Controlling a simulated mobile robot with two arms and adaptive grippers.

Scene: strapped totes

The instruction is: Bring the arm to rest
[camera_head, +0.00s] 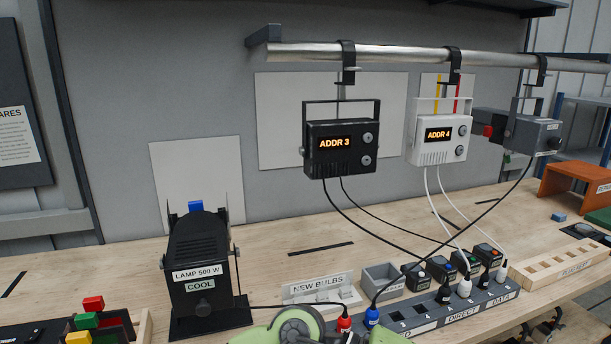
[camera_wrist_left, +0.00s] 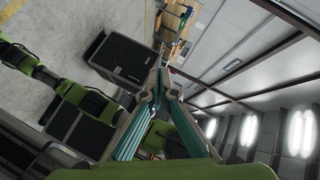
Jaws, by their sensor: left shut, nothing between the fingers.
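My left gripper (camera_wrist_left: 160,82) shows in the left wrist view with its teal-padded fingers shut together and nothing between them. It is away from the bench, with floor, a pale wall and parts of my own green and black body behind it. In the head view a green part of my own arm is at the bottom edge, in front of the bench (camera_head: 320,249); no left fingers show there. I cannot make out my right gripper in either view.
A black lamp (camera_head: 204,262) labelled COOL stands on the bench. A black ADDR 3 unit (camera_head: 341,162), a white ADDR 4 unit (camera_head: 438,150) and a grey fixture (camera_head: 537,134) hang from the rail (camera_head: 410,54). Cables run to the socket strip (camera_head: 465,309). Coloured blocks sit lower left.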

